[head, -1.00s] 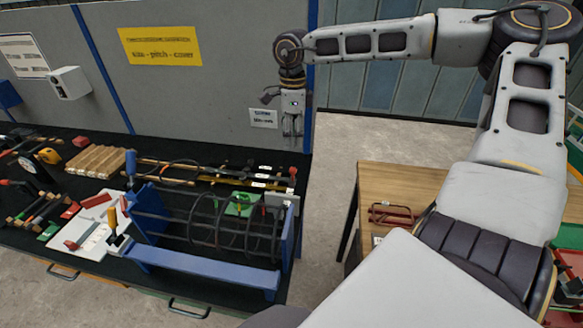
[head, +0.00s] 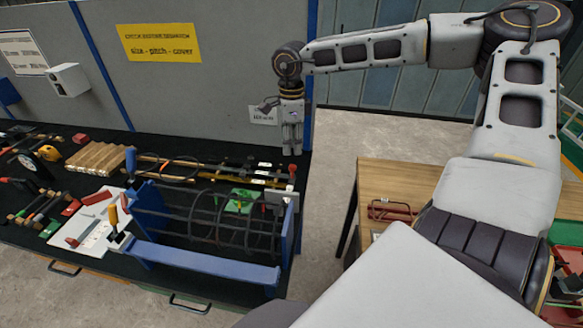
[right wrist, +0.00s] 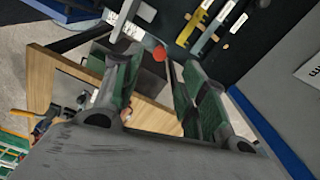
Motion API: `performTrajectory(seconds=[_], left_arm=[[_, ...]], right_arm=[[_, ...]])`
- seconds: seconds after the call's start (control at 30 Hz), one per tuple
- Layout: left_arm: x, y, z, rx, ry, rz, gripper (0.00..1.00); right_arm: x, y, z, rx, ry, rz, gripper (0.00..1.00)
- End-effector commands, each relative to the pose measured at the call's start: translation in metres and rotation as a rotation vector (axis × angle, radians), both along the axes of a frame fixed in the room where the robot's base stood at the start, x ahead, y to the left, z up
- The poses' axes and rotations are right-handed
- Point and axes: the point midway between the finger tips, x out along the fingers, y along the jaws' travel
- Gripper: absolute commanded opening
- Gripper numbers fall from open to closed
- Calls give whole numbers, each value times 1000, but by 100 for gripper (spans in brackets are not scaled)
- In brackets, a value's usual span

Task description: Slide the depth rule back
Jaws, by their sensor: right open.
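My right gripper (head: 291,148) points down, open and empty, above the right end of the blue cage frame (head: 205,264). A red knob (head: 292,170) stands just below it, beside a grey metal piece (head: 278,198) at the frame's right end. In the right wrist view the red knob (right wrist: 159,53) shows between and beyond the open fingers (right wrist: 158,62), apart from them. I cannot tell for sure which piece is the depth rule; the grey piece with the knob may be it. Dark rings and bars of the cage (head: 220,222) sit in the frame. My left gripper is out of view.
Long bars (head: 225,178) lie behind the frame, and a green piece (head: 240,200) shows behind the rings. A white board (head: 92,226) with red-handled tools is at left. A wooden table (head: 400,180) stands right, across a floor gap. A grey partition backs the bench.

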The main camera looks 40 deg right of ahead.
Motion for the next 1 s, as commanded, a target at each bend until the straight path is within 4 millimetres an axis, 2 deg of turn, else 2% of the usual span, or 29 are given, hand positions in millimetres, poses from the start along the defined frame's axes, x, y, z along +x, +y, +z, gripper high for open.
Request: performTrajectory(seconds=[0.5,1.0], left_arm=[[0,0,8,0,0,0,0],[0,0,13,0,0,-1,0]], right_arm=[[-1,0,-52,1,2,-1,42],[0,0,-92,0,1,-1,42]])
